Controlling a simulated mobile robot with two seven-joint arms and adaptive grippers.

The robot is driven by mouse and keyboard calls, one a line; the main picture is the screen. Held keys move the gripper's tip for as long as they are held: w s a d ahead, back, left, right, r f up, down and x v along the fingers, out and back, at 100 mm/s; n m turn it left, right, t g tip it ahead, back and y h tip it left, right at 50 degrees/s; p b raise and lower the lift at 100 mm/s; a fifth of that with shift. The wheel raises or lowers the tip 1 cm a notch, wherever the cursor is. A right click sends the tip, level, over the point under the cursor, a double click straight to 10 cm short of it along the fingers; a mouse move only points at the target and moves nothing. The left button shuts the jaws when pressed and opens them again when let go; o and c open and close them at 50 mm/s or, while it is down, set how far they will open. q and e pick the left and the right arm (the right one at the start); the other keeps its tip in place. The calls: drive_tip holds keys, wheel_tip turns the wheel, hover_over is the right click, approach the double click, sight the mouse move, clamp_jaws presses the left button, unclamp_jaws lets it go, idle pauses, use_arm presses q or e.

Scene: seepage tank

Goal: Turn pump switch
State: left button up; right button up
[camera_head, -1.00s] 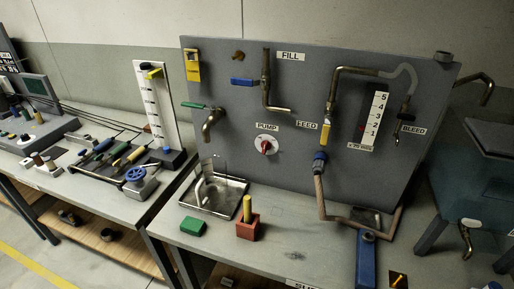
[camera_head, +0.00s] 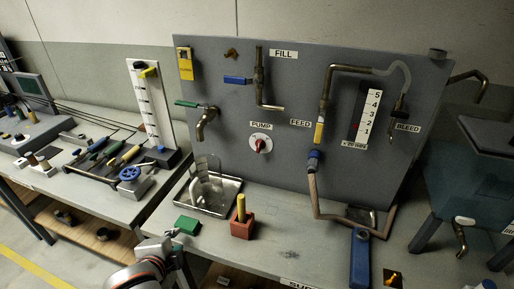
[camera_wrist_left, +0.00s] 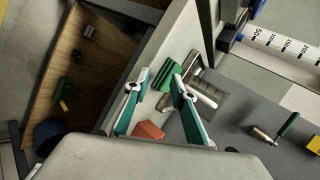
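The pump switch (camera_head: 261,144) is a red knob on a round white plate, under the PUMP label on the grey upright panel (camera_head: 225,120). My left gripper (camera_head: 172,238) comes in at the lower left of the head view, in front of the bench edge. It is low and well apart from the switch. In the left wrist view my left gripper (camera_wrist_left: 160,80) has its two green-and-white fingers spread, with nothing held between them. I cannot make out the switch in the left wrist view. My right gripper is not in view.
A green block (camera_head: 187,225) and a red holder with a yellow peg (camera_head: 242,228) stand on the bench before the panel. A metal basin (camera_head: 226,196) sits under a tap (camera_head: 205,122). A copper pipe (camera_head: 314,192) runs down at right.

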use_arm(q)
drive_tip(key=w+d+r+m+t+h, duration=0.2)
drive_tip(key=w+d+r+m+h, duration=0.1)
drive_tip(key=w+d+r+m, duration=0.75)
drive_tip(key=m+t+h, duration=0.1)
drive_tip(key=m, duration=1.3)
approach(258, 147)
drive_tip(key=w, duration=0.2)
drive_tip(key=shift+d+f+x, duration=0.15)
drive_tip(key=shift+x, duration=1.6)
drive_tip(key=shift+d+f+x, duration=0.1)
drive_tip(key=shift+x, duration=1.7)
drive_tip(key=shift+s, duration=0.2)
drive_tip(key=shift+c, duration=0.4)
clamp_jaws()
